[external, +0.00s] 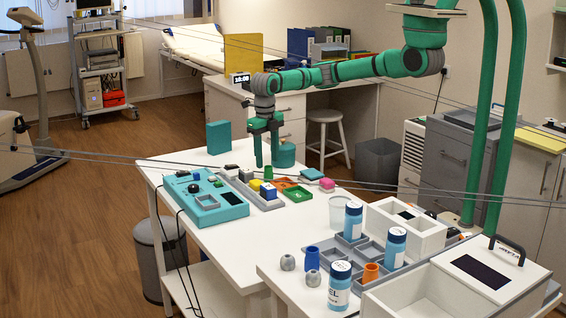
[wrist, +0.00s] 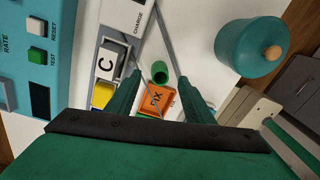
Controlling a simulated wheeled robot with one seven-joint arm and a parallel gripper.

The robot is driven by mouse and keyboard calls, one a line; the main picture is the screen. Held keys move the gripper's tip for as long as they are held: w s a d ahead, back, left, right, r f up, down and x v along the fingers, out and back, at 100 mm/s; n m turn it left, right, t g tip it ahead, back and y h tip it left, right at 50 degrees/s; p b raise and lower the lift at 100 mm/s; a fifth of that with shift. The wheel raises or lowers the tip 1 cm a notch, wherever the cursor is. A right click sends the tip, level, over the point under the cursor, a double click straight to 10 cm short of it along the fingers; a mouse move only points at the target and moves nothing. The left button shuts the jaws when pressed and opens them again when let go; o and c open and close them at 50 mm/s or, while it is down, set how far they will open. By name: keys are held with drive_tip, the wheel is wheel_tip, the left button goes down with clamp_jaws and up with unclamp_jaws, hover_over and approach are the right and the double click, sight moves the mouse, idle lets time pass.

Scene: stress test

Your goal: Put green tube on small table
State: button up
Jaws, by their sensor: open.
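The green tube (wrist: 159,72) shows in the wrist view as a short, hollow cylinder, between and beyond my fingers. In the external view the tube (external: 267,173) stands on the white table (external: 175,163), just under my gripper (external: 267,158). My gripper points down and is open; its two fingers (wrist: 160,88) flank the tube in the wrist view with space on both sides. I cannot tell the exact height gap. A second white table (external: 283,292) stands at the front right; which one is the small table is not clear.
A teal lidded pot (external: 284,155) stands close behind my gripper. A teal control panel (external: 205,200) is to the left. Blue-labelled bottles (external: 340,287) and grey trays crowd the front table. Thin cables cross the external view.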

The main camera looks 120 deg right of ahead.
sight(267, 168)
drive_tip(key=shift+s+f, duration=0.1)
drive_tip(key=shift+f, duration=2.7)
clamp_jaws()
drive_tip(key=shift+r, duration=0.1)
drive_tip(key=shift+r, duration=0.5)
wheel_tip(267, 168, up, 2)
drive_tip(key=shift+r, duration=0.15)
drive_tip(key=s+a+r, duration=0.6)
drive_tip(key=s+r, duration=0.3)
drive_tip(key=s, duration=0.3)
drive_tip(key=shift+s+a+r, duration=0.15)
drive_tip(key=shift+s+r, duration=0.1)
drive_tip(key=shift+r, duration=0.1)
